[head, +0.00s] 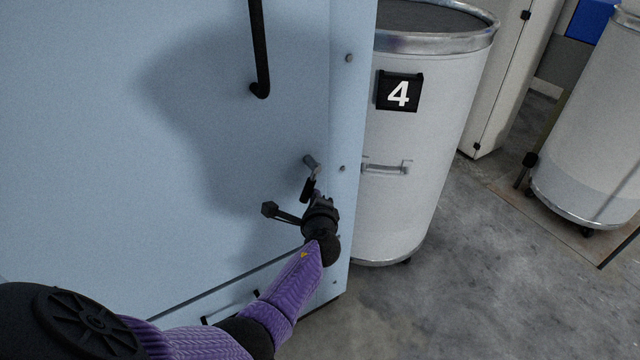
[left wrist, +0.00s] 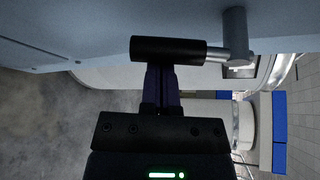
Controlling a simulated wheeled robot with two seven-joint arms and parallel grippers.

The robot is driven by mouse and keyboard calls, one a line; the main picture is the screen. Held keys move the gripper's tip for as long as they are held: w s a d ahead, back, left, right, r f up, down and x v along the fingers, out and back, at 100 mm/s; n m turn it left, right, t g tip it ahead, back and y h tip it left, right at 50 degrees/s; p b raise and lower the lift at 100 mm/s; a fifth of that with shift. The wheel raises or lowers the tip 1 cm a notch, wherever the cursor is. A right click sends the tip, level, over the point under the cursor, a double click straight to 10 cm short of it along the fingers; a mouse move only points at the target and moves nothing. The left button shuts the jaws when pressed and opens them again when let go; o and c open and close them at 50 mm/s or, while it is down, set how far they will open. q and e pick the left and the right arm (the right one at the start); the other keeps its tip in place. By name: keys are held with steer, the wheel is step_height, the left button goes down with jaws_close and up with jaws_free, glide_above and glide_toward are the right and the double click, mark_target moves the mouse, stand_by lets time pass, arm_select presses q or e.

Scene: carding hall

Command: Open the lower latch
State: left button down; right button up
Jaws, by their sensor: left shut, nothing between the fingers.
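The latch (head: 310,163) is on the light blue panel near its right edge, a grey pivot with a short lever ending in a black grip (head: 307,189). In the left wrist view the black grip (left wrist: 165,50) lies level across the picture, joined by a metal rod to the grey pivot (left wrist: 235,35). My left gripper (head: 317,196) is at the grip, its fingers shut and empty. In the left wrist view the fingertips (left wrist: 162,70) meet the grip's near side; whether they touch it I cannot tell. My right gripper is in neither view.
A black bar handle (head: 260,50) is higher on the blue panel (head: 100,130). A white drum marked 4 (head: 420,150) stands close right of the panel. Another drum (head: 590,130) stands farther right. Grey floor (head: 470,280) lies open in front of the drums.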

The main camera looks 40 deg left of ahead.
arm_select(q)
steer(key=r+m+g+p, duration=0.1)
steer(key=p, duration=0.1)
steer(key=s+m+g+p, duration=0.1)
steer(key=p, duration=0.1)
steer(key=shift+s+a+r, duration=0.3)
steer(key=shift+a+r, duration=0.05)
steer(key=shift+a, duration=0.05)
steer(key=shift+s+a+r+m+g+p, duration=0.15)
steer(key=shift+s+m+g+p, duration=0.1)
steer(key=shift+m+p, duration=0.25)
steer(key=shift+s+r+m+g+p, duration=0.1)
steer(key=shift+m+g+p, duration=0.2)
steer(key=shift+p, duration=0.35)
steer(key=m+g+p, duration=0.1)
steer(key=s+r+m+g+p, duration=0.1)
steer(key=r+m+g+y+p, duration=0.1)
steer(key=shift+s+a+r+p, duration=0.15)
steer(key=shift+s+a+p, duration=0.15)
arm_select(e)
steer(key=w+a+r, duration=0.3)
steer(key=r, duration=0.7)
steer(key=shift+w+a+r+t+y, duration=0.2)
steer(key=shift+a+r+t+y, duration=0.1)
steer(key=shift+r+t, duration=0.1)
arm_select(q)
steer(key=shift+r, duration=0.15)
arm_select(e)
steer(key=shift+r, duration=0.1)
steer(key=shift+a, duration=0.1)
